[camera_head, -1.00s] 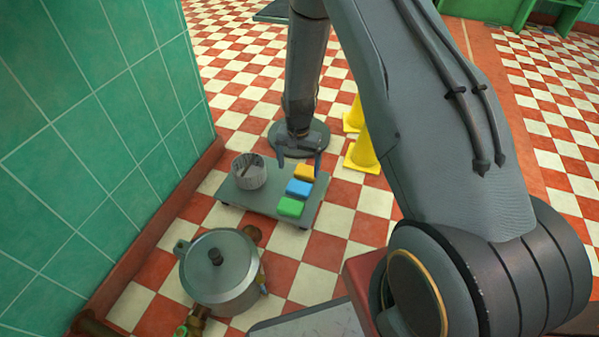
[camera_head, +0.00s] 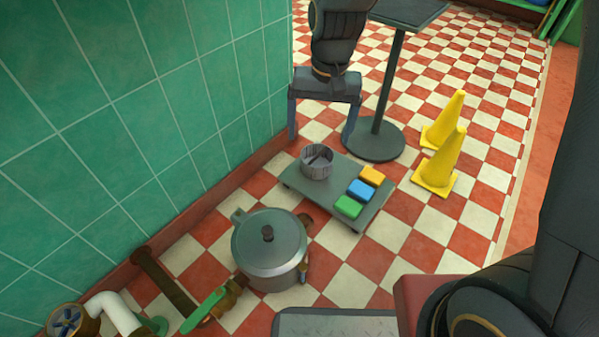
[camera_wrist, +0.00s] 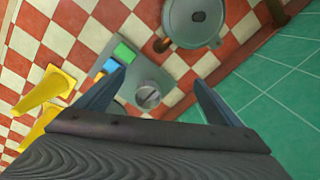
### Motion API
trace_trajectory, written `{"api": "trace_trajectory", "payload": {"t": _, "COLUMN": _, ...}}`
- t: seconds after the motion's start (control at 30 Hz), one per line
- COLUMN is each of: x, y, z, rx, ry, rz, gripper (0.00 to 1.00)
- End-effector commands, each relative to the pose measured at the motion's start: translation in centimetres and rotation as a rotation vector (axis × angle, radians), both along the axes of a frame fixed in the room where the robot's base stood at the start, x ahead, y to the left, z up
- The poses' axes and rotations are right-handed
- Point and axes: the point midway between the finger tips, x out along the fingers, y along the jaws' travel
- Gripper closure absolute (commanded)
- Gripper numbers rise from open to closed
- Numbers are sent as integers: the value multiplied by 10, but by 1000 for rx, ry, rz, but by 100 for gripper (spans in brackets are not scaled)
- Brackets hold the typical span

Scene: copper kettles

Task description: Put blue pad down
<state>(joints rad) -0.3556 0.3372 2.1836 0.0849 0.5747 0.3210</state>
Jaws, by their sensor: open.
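The blue pad (camera_head: 361,191) lies on a low grey platform (camera_head: 301,186), between a yellow-orange pad (camera_head: 373,176) and a green pad (camera_head: 348,206). In the wrist view the blue pad (camera_wrist: 111,66) is partly hidden behind one finger. My gripper (camera_head: 322,132) is open and empty, with its fingers pointing down. It is above and apart from the pads, toward the back left in the head view. In the wrist view my gripper's two fingers (camera_wrist: 158,83) stand wide apart with the platform beyond them.
A grey cup (camera_head: 317,162) stands on the platform. A lidded metal pot (camera_head: 268,250) with pipes stands in front. Yellow cones (camera_head: 440,165) and a pedestal table (camera_head: 377,139) are behind right. A green tiled wall (camera_head: 130,110) bounds the left.

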Motion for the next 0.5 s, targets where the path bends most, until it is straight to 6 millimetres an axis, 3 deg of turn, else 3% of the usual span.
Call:
{"api": "trace_trajectory", "payload": {"t": 0.03, "x": -19, "y": 11, "z": 20, "rx": 8, "ry": -11, "rz": 57, "gripper": 12}}
{"api": "trace_trajectory", "payload": {"t": 0.2, "x": -88, "y": 34, "z": 66, "rx": 32, "ry": -21, "rz": 236, "gripper": 12}}
{"api": "trace_trajectory", "payload": {"t": 0.4, "x": -168, "y": 42, "z": 102, "rx": 61, "ry": -31, "rz": 441, "gripper": 12}}
{"api": "trace_trajectory", "payload": {"t": 0.5, "x": -199, "y": 41, "z": 111, "rx": 73, "ry": -34, "rz": 522, "gripper": 12}}
